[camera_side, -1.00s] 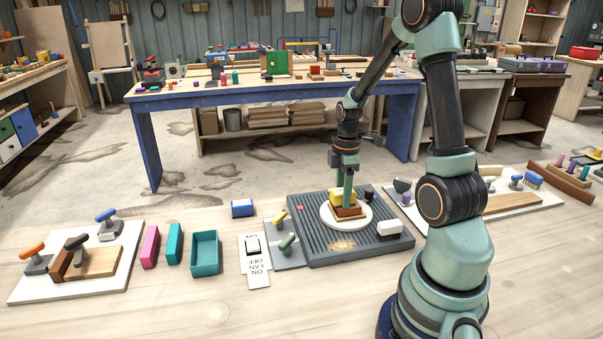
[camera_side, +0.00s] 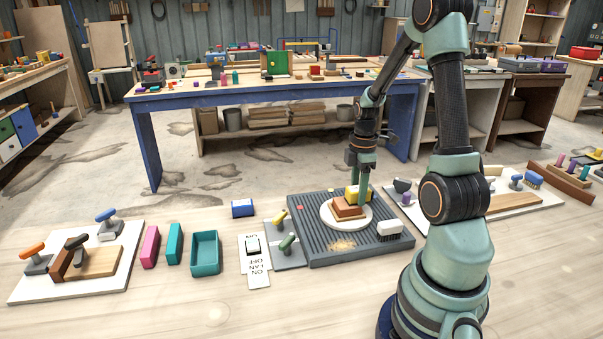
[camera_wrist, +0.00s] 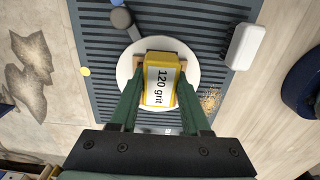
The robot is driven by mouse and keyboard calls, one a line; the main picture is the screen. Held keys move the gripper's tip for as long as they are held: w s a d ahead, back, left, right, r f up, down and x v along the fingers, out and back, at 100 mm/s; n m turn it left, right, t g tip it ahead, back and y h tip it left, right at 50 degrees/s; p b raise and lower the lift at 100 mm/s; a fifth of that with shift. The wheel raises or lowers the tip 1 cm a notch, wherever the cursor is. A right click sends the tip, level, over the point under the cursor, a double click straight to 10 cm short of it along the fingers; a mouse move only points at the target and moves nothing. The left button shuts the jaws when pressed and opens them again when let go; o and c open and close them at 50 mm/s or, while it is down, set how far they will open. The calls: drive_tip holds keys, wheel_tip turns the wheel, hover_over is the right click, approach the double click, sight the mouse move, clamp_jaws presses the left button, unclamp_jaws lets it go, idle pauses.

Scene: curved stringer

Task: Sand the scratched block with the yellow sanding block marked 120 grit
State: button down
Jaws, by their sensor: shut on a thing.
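My gripper (camera_side: 362,187) is shut on the yellow sanding block (camera_side: 352,193), whose white label reads 120 grit in the wrist view (camera_wrist: 160,86). The sanding block is at the far right part of the wooden block (camera_side: 346,211) on the round white disc (camera_side: 328,222). It appears to touch the block's top, but the contact is hard to see. The wooden block's left part is uncovered in the side view. In the wrist view the sanding block hides most of it, and I cannot make out scratches.
The disc sits on a grey ridged mat (camera_side: 303,243) with a sawdust patch (camera_side: 342,244). A fan switch (camera_side: 254,246) and a teal tray (camera_side: 205,254) are left.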

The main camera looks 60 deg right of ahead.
sight(337, 203)
drive_tip(key=shift+w+a, duration=2.15)
drive_tip(key=shift+a, duration=0.05)
drive_tip(key=s+d, duration=0.4)
drive_tip(key=shift+s+d, duration=0.25)
drive_tip(key=shift+d, duration=0.15)
drive_tip(key=shift+w+a, duration=2.25)
drive_tip(key=shift+w, duration=0.05)
drive_tip(key=shift+s+d, duration=2.3)
drive_tip(key=shift+s, duration=0.05)
drive_tip(key=shift+r, duration=4.15)
drive_tip(key=shift+w, duration=0.1)
